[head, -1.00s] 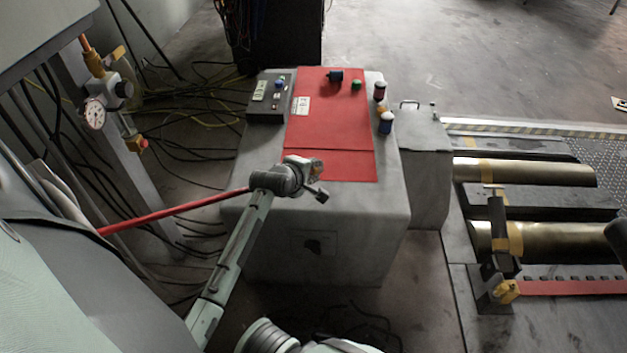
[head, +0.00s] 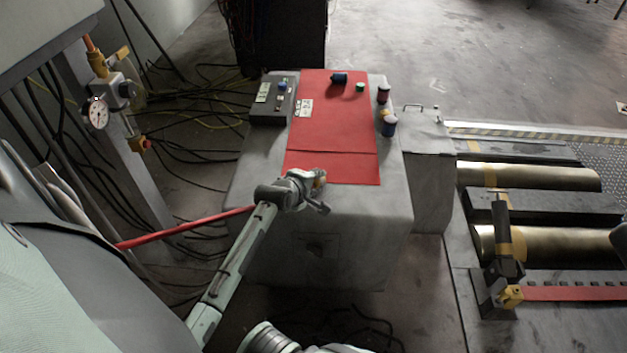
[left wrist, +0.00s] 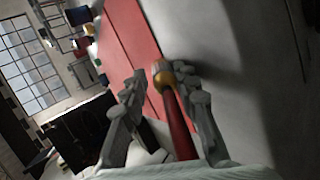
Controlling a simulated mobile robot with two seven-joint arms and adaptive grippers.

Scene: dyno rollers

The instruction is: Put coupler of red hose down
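The red hose (head: 185,230) comes in from the left in the head view and runs to my left gripper (head: 319,193). Its brass-coloured coupler (left wrist: 166,75) shows between the fingers of the left gripper (left wrist: 160,88) in the left wrist view, with the red hose (left wrist: 180,130) running back toward the wrist. The fingers stand apart, with a visible gap between the left-hand finger and the coupler. The gripper is at the near edge of the grey cabinet top (head: 375,210), near the red panel (head: 335,125). Contact between coupler and cabinet cannot be told. My right gripper is not seen.
The cabinet carries a dark control box (head: 271,103) and several small coloured cylinders, among them a blue one (head: 389,126). A gauge (head: 97,113) hangs on a post at left. Cables lie on the floor. Metal rollers (head: 530,176) are at right. The cabinet's near right top is clear.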

